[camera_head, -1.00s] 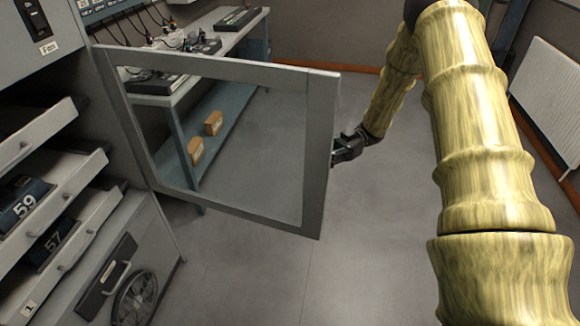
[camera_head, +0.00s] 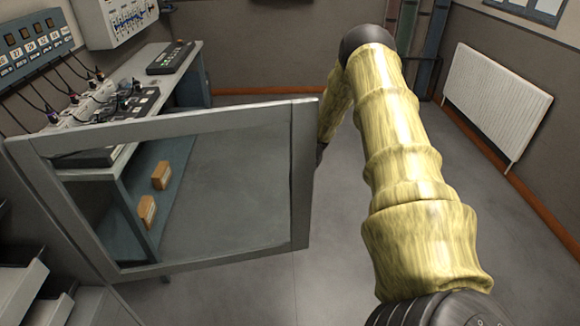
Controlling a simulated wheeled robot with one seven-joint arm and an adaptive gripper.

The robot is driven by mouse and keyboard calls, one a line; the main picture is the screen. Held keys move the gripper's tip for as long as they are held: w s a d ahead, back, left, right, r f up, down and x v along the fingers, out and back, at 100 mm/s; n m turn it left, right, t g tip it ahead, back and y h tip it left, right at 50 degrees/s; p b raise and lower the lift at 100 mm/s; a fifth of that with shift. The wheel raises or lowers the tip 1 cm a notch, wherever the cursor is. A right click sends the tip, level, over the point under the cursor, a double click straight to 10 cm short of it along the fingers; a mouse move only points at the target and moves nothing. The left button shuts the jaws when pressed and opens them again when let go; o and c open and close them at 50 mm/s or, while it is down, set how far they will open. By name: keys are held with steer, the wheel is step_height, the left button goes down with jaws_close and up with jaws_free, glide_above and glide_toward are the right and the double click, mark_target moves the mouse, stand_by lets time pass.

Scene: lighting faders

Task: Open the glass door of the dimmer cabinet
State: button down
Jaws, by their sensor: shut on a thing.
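The glass door (camera_head: 302,185) of the dimmer cabinet stands swung out, a grey frame around a clear pane. Its hinge side is at the left and its free edge near the middle of the head view. Only a small dark part of my gripper (camera_head: 320,153) shows, just past the free edge on the far side. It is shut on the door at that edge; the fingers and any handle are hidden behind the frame. My arm reaches down to it from the right. Part of the open cabinet (camera_head: 22,285) with its shelf-like drawers shows at lower left.
A bench (camera_head: 185,62) with lighting desks and cables stands behind the door at left, two small boxes (camera_head: 161,175) on its lower shelf. A white radiator (camera_head: 495,100) is on the right wall. The grey floor (camera_head: 270,280) around the door is clear.

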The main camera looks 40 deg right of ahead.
steer(key=shift+w+f, duration=0.15)
steer(key=shift+w, duration=0.05)
steer(key=c, duration=1.5)
jaws_free()
steer(key=shift+d, duration=0.15)
steer(key=shift+r, duration=0.2)
